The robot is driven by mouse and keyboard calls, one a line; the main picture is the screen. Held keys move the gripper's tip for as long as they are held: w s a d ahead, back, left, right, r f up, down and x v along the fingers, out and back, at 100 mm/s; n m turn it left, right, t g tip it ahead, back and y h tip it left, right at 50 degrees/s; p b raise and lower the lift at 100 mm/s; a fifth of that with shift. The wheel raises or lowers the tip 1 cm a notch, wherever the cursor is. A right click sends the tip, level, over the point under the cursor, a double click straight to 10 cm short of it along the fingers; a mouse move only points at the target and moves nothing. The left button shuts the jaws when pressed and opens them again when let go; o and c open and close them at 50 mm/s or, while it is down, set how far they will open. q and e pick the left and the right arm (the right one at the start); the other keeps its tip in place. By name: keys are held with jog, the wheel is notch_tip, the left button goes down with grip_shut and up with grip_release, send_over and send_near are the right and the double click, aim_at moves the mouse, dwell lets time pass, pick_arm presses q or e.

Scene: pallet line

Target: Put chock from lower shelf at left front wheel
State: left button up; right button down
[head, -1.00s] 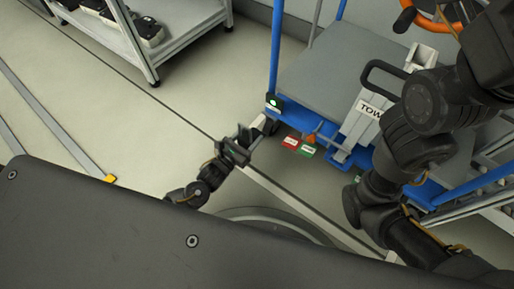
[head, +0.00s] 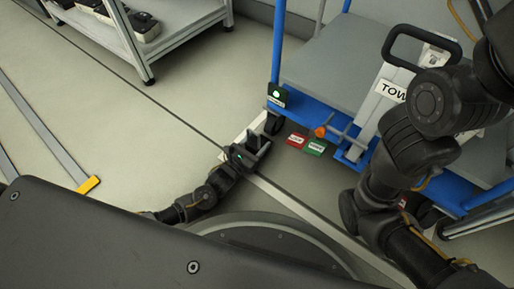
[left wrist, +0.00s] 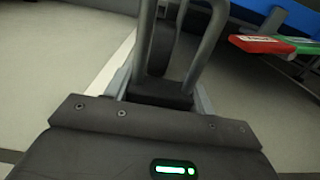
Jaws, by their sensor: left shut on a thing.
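My left gripper (head: 259,147) is low by the floor, just in front of the cart's left front wheel (head: 273,124). It is shut on the dark chock (left wrist: 160,92), which shows between the fingers in the left wrist view. The black wheel (left wrist: 162,48) stands upright right behind the chock there; I cannot tell whether they touch. The blue and grey cart (head: 325,75) carries a white tow unit (head: 375,105) with a black handle. My right arm crosses the right side of the head view; its gripper is out of the picture.
A metal shelf (head: 147,72) with dark items stands at upper left. A red tag (head: 297,140) and a green tag (head: 315,148) hang by an orange knob (head: 321,131) at the cart's front.

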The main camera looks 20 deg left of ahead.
dwell(0.3)
pick_arm(q)
jog(key=shift+f, duration=0.15)
jog(key=o, duration=0.7)
jog(key=shift+f, duration=0.15)
jog(key=o, duration=0.4)
